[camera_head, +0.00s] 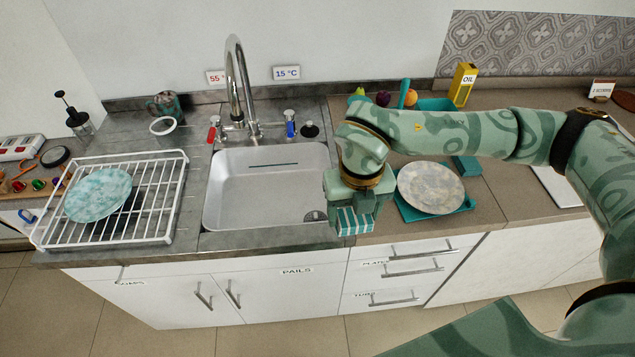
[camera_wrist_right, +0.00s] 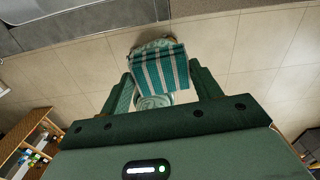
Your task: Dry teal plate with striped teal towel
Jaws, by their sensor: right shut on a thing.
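A teal marbled plate (camera_head: 97,195) lies tilted in the white wire dish rack (camera_head: 165,215) at the left. My right gripper (camera_head: 356,214) hangs in front of the counter edge, just right of the sink, far from that plate. It is shut on the teal and white striped towel (camera_head: 355,222). In the right wrist view the towel (camera_wrist_right: 160,70) sits between the fingers of the right gripper (camera_wrist_right: 160,92), with the floor beyond. A pale rounded patch below it is unclear. My left gripper is out of view.
The sink (camera_head: 265,190) with its tall tap (camera_head: 237,85) lies between rack and gripper. A grey marbled plate (camera_head: 430,187) rests on a teal tray (camera_head: 470,205) right of the gripper. A yellow oil box (camera_head: 463,83) stands behind; a glass pump bottle (camera_head: 80,124) stands behind the rack.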

